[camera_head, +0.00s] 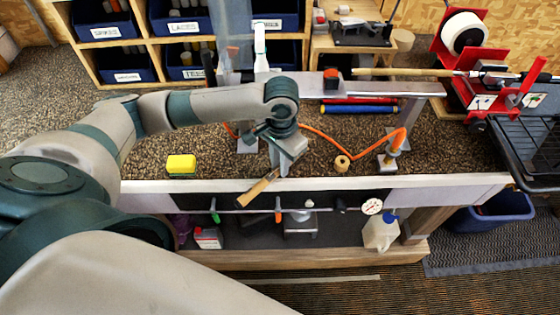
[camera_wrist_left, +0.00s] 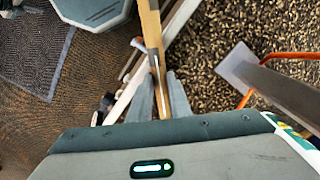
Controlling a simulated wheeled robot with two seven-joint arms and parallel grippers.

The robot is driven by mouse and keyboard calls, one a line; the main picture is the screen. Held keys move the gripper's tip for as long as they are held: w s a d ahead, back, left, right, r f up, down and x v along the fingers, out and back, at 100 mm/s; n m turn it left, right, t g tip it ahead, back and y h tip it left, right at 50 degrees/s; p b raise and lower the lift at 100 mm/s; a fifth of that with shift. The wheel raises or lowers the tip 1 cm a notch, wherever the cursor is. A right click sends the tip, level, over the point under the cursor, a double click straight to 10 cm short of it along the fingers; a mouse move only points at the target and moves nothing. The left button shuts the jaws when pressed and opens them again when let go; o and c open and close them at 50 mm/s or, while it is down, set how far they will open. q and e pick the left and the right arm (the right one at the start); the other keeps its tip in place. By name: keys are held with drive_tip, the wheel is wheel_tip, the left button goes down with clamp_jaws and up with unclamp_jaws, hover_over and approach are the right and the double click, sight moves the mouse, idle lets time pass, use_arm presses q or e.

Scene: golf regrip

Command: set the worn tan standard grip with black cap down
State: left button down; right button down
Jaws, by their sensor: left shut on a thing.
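The worn tan grip (camera_head: 258,190) is a slim tan rod held in my left gripper (camera_head: 280,174), slanting down and left over the bench's front edge. In the left wrist view the tan grip (camera_wrist_left: 151,32) runs from the top edge down between the fingers of my left gripper (camera_wrist_left: 161,96), which are shut on it. I cannot make out its black cap clearly. My right gripper is in neither view.
The pebbled bench top has a white front edge (camera_head: 330,184). A yellow sponge (camera_head: 181,161) lies left of the gripper; a tape roll (camera_head: 342,163) and an orange hose (camera_head: 345,146) lie right. A raised rail (camera_head: 300,88) stands behind. A jug (camera_head: 381,234) stands below.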

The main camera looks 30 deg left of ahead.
use_arm(q)
drive_tip(key=shift+f, duration=0.15)
drive_tip(key=c, duration=1.6)
unclamp_jaws()
drive_tip(key=shift+c, duration=0.2)
wheel_tip(320, 180, up, 5)
drive_tip(key=p, duration=0.5)
drive_tip(key=shift+p, duration=0.35)
drive_tip(key=shift+d+r, duration=0.1)
drive_tip(key=shift+r, duration=0.4)
wheel_tip(320, 180, up, 6)
drive_tip(key=shift+r, duration=0.2)
drive_tip(key=shift+d+f, duration=0.1)
